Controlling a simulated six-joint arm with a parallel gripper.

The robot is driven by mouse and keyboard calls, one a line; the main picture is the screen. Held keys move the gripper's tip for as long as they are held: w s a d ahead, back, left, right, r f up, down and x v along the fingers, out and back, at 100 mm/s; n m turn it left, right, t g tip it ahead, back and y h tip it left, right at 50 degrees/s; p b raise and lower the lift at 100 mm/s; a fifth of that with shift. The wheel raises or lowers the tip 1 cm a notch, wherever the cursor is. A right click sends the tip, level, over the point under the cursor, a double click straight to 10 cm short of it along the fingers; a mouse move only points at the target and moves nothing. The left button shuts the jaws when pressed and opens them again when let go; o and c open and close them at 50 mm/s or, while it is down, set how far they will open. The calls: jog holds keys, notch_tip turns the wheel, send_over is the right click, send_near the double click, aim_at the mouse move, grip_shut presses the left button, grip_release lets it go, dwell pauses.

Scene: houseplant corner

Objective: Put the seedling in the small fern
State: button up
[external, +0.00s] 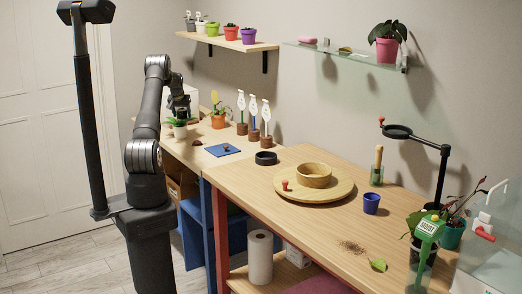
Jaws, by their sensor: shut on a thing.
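My gripper (181,113) is at the far left end of the benches, low over a small plant in a white pot (180,131). Green leaves (170,121) spread from this pot, which may be the small fern. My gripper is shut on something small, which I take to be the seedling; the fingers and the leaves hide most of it. I cannot tell whether the held thing touches the pot or its leaves.
An orange pot with a green plant (218,121) stands just right of my gripper. Several white-topped stakes in brown bases (241,128) stand beyond it. A blue mat (222,150) and a black ring-shaped dish (266,158) lie nearer. The front bench (300,225) has clear room.

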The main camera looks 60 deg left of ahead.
aim_at(182, 118)
jog(key=shift+f, duration=1.55)
jog(key=shift+f, duration=0.1)
jog(key=shift+f, duration=0.35)
jog(key=o, duration=1)
jog(key=v, duration=1.3)
jog(key=shift+w+a+f, duration=0.15)
jog(key=shift+a, duration=0.05)
